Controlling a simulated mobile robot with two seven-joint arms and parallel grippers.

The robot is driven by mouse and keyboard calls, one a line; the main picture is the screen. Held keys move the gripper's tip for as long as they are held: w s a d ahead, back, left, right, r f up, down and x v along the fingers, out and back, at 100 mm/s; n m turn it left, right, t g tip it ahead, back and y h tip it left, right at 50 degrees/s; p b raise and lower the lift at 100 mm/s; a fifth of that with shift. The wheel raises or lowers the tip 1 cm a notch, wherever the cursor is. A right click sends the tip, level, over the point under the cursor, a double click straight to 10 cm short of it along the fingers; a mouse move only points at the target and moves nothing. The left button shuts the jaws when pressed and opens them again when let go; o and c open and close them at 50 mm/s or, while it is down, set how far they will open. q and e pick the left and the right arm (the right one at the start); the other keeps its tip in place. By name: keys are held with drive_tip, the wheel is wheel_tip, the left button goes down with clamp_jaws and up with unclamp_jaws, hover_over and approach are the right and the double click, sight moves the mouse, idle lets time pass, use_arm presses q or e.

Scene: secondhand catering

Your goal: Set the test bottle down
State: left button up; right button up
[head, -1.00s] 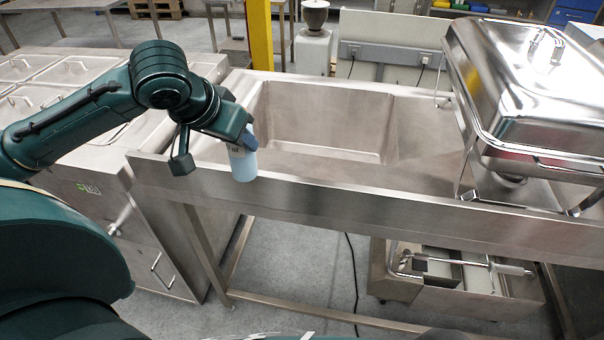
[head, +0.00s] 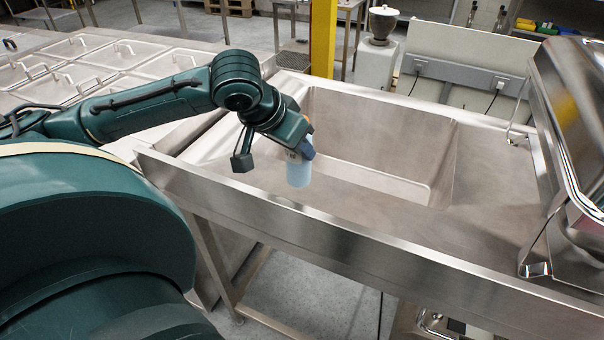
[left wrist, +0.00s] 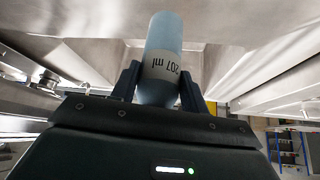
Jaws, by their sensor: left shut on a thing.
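The test bottle is a light blue cylinder (head: 298,174) with a pale label. My left gripper (head: 303,150) is shut on it, and the bottle hangs below the gripper, close to the front rim of the sink unit. In the left wrist view the bottle (left wrist: 162,45) stands between the two dark fingers (left wrist: 160,85), its label reading "207 ml" upside down. Whether the bottle's lower end touches any surface cannot be told. My right gripper is not in view.
The steel sink unit has a raised front rim (head: 330,240), a deep basin (head: 385,135) and a bare flat area (head: 480,210) to its right. A chafing dish (head: 575,120) stands at the far right. Lidded steel wells (head: 75,70) lie at the left. A yellow post (head: 323,40) rises behind.

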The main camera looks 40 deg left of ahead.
sight(290, 159)
use_arm(q)
drive_tip(key=shift+f+b, duration=0.3)
drive_tip(key=shift+f, duration=2.05)
drive_tip(key=shift+f, duration=0.1)
drive_tip(key=o, duration=1.1)
